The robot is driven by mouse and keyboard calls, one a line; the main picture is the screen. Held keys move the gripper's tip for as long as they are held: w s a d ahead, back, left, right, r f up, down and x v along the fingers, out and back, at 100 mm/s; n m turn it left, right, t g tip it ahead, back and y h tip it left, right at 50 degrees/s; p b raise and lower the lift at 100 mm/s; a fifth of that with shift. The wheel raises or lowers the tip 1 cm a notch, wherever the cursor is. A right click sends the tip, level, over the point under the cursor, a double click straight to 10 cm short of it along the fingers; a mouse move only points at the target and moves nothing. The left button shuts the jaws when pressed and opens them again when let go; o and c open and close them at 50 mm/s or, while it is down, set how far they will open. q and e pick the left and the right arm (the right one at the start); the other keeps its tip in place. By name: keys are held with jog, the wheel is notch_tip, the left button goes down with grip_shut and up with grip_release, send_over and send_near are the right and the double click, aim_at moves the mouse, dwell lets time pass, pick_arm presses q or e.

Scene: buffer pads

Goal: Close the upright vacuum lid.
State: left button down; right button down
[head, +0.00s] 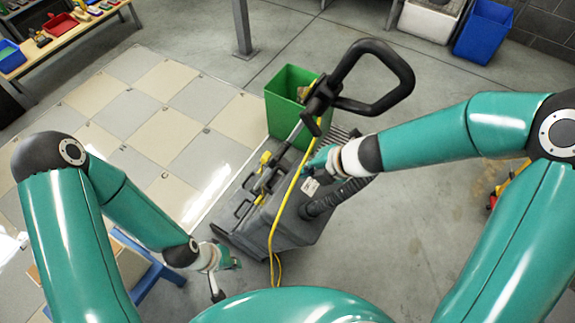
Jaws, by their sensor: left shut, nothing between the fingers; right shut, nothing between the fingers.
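The upright vacuum (284,222) is a grey machine with a looped black handle (398,72), a yellow cord and a ribbed black hose. It stands on the floor in the middle of the head view. I cannot tell which panel is its lid or how far that is open. My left gripper (217,292) is low at the left of the vacuum's base, apart from it in the picture, shut and empty. My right gripper (312,165) is over the vacuum's upper body, shut and empty; whether it touches is unclear. My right wrist hides part of the body.
A green bin (287,88) stands just behind the vacuum. A blue stool (150,275) is at the lower left, near my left arm. A metal post (242,30) rises at the back. A workbench (75,38) is at the far left. Tiled floor (165,135) lies open to the left.

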aim_at(270, 179)
jog(key=b+x, duration=0.2)
jog(key=x, duration=0.2)
jog(key=b+x, duration=0.3)
jog(key=x, duration=0.1)
jog(key=b+x, duration=0.2)
jog(key=x, duration=0.3)
jog(key=shift+a, duration=0.35)
jog(key=shift+w+a+f, duration=0.1)
jog(key=shift+a, duration=0.05)
jog(key=shift+b+x, duration=0.7)
jog(key=shift+x, duration=0.5)
